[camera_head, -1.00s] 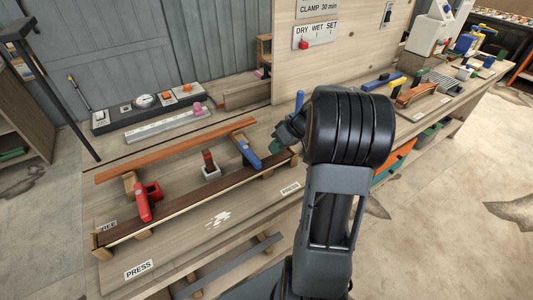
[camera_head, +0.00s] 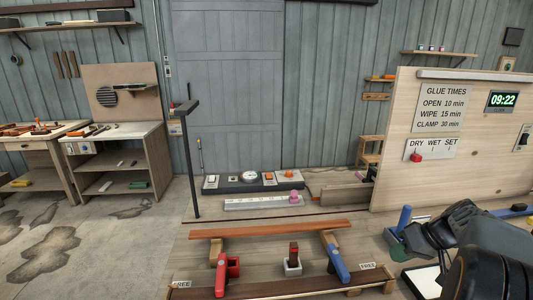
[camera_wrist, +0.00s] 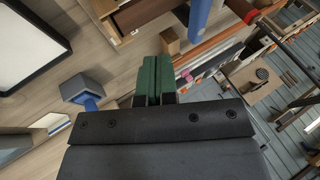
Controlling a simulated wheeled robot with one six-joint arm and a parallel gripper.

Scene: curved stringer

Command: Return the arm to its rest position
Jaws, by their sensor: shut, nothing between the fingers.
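My arm (camera_head: 475,255) is dark and folded at the lower right of the head view, cut off by the frame edge. My gripper (camera_wrist: 155,62) shows in the wrist view as two green fingers pressed together with nothing between them. The fingers point over the wooden bench, apart from the things around them. A blue-handled tool with a grey base (camera_wrist: 85,90) lies left of the fingers in the wrist view. In the head view, the arm's wrist is close to a blue handle (camera_head: 403,219) at the bench's right part.
A red clamp (camera_head: 227,270) and a blue clamp (camera_head: 336,260) stand on the curved-strip fixture. A wooden panel (camera_head: 470,185) with signs rises behind my arm. A black-framed white board (camera_head: 424,281) lies by the arm. Open floor (camera_head: 80,240) is at the left.

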